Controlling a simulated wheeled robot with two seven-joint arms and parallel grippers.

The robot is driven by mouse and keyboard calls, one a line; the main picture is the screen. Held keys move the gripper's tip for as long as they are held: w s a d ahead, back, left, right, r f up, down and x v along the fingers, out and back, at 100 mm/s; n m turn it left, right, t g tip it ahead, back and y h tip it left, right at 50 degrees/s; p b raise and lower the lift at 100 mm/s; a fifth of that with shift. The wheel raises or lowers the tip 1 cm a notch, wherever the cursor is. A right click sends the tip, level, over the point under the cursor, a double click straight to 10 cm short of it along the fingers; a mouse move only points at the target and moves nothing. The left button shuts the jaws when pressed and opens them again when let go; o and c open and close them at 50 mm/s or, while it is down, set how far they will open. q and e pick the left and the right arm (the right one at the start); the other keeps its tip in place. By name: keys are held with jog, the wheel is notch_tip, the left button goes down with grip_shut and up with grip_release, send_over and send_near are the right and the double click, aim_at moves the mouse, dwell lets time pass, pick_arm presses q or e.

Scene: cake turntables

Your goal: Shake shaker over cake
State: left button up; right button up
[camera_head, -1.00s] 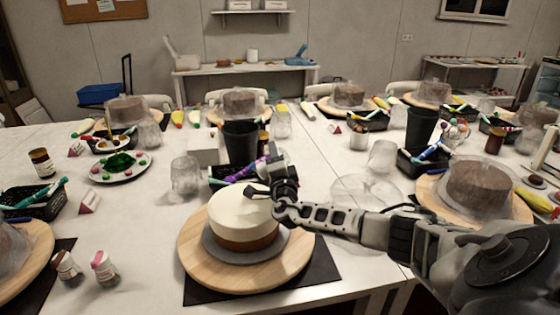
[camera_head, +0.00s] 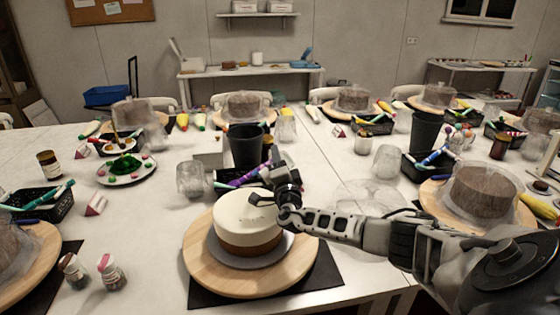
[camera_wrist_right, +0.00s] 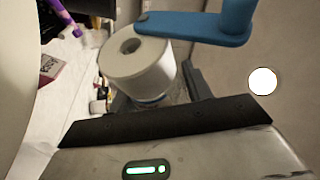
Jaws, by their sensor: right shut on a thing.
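The cake (camera_head: 246,226) has a white top and a brown lower band. It sits on a grey disc on a wooden turntable (camera_head: 208,272) at the front middle. My right gripper (camera_head: 262,198) comes in from the right and hangs over the cake's right part. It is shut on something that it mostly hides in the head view. My left gripper is out of view.
Two other shakers (camera_head: 112,273) (camera_head: 74,270) stand at the front left. A dark cup (camera_head: 245,147), a clear glass (camera_head: 192,180) and a basket of pens (camera_head: 232,178) stand behind the cake. Covered cakes (camera_head: 485,190) stand around. A blue part (camera_wrist_right: 200,30) crosses the wrist view.

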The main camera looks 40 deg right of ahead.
jog(key=shift+w+a+f+m+g+b, duration=0.1)
jog(key=shift+w+a+f+m+g, duration=0.15)
jog(key=shift+w+m, duration=0.25)
jog(key=shift+w+a+f+m+g+b, duration=0.15)
jog(key=shift+w+a+f+m, duration=0.05)
jog(key=shift+w+m, duration=0.3)
jog(key=shift+w+a+f+m+g+b, duration=0.1)
jog(key=shift+w+a+f+m+g, duration=0.15)
jog(key=shift+w+m, duration=0.2)
jog(key=shift+r+n+t, duration=0.25)
jog(key=shift+r+n, duration=0.1)
jog(key=shift+n, duration=0.2)
jog(key=shift+a+r+n+p, duration=0.15)
jog(key=shift+r+n+p, duration=0.1)
jog(key=shift+n+p, duration=0.4)
